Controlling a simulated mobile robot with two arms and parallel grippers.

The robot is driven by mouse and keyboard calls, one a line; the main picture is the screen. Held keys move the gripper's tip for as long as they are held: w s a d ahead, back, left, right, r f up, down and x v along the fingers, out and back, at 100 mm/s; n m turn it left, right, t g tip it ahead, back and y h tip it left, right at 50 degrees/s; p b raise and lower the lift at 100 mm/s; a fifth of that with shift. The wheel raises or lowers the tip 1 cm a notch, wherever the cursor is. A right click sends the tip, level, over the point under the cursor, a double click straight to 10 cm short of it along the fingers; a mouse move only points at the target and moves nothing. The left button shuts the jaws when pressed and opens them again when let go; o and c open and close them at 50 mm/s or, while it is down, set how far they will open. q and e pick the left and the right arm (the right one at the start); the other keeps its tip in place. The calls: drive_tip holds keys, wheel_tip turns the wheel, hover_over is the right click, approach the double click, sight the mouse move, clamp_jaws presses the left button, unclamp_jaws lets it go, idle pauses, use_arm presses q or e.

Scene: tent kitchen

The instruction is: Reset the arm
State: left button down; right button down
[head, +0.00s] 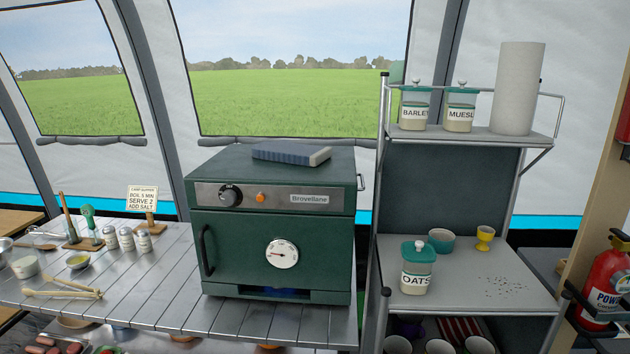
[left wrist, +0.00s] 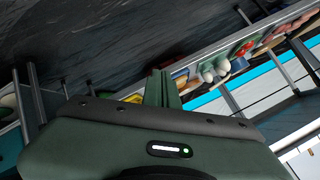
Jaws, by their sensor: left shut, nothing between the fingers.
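My left gripper (left wrist: 163,88) shows in the left wrist view, with its narrow dark green fingers together and nothing between them. Its wide green body fills the bottom of that view. It is clear of the objects beyond it, which look tilted and small there. Neither gripper nor arm shows in the head view. My right gripper is in no view.
A green oven (head: 275,230) with a blue-grey block (head: 290,153) on top stands on the slatted metal table (head: 170,285). A metal shelf rack (head: 480,275) holds the oats jar (head: 417,270). A red fire extinguisher (head: 605,285) is at the right.

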use_arm(q)
drive_tip(key=s+d+f+n+g, duration=0.1)
drive_tip(key=s+d+f+g, duration=0.2)
drive_tip(key=s+d+f, duration=0.2)
drive_tip(key=s+d+f+n+g, duration=0.2)
drive_tip(key=s+d+f, duration=0.4)
drive_tip(key=s+d, duration=0.5)
drive_tip(key=s+d+f+n+g+h, duration=0.1)
drive_tip(key=s+d+f+g, duration=0.3)
drive_tip(key=s, duration=1.4)
drive_tip(key=d+f, duration=0.2)
drive_tip(key=d, duration=0.2)
drive_tip(key=shift+f+n+g+p, duration=0.25)
drive_tip(key=shift+n+g+p, duration=0.05)
drive_tip(key=shift+n+p, duration=0.1)
drive_tip(key=shift+s, duration=0.1)
